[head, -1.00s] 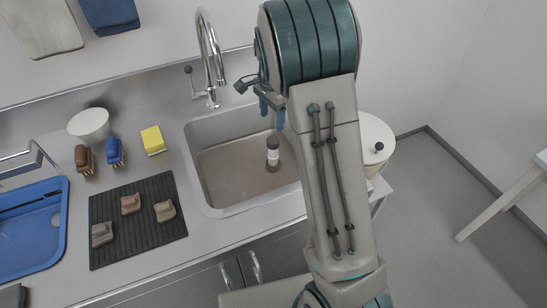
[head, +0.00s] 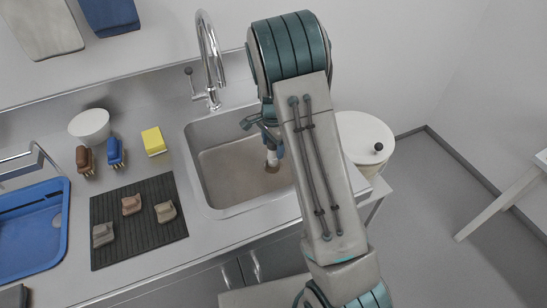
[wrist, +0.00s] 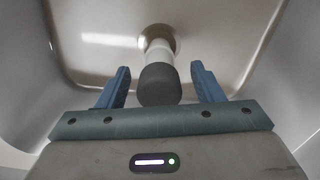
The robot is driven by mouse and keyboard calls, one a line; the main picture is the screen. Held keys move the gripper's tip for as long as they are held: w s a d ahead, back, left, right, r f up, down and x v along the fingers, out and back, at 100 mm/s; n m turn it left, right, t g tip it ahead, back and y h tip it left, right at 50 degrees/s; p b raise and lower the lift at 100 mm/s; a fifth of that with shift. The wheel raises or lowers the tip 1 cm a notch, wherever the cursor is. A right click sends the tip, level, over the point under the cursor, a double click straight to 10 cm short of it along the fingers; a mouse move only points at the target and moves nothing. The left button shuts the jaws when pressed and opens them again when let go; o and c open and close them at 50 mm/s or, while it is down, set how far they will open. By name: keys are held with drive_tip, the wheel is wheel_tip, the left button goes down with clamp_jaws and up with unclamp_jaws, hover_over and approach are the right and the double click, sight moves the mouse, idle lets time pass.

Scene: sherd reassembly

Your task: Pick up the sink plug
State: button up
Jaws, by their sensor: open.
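The sink plug, an upright post with a dark knob (wrist: 159,86) and a pale shaft (wrist: 158,53), stands at the drain in the sink basin. In the head view its pale part (head: 271,158) shows below my gripper (head: 270,143), which hides its top. My gripper is open inside the basin, above the plug. In the wrist view its two blue fingers (wrist: 160,70) stand on either side of the knob, with a gap on each side.
The sink (head: 215,205) has walls around my gripper, and the faucet (head: 209,60) rises behind it. A yellow sponge (head: 153,141), two brushes and a black mat (head: 140,225) with three sherds lie left. A white lidded bin (head: 362,150) stands right.

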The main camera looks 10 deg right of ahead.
clamp_jaws()
drive_tip(key=shift+r, duration=0.1)
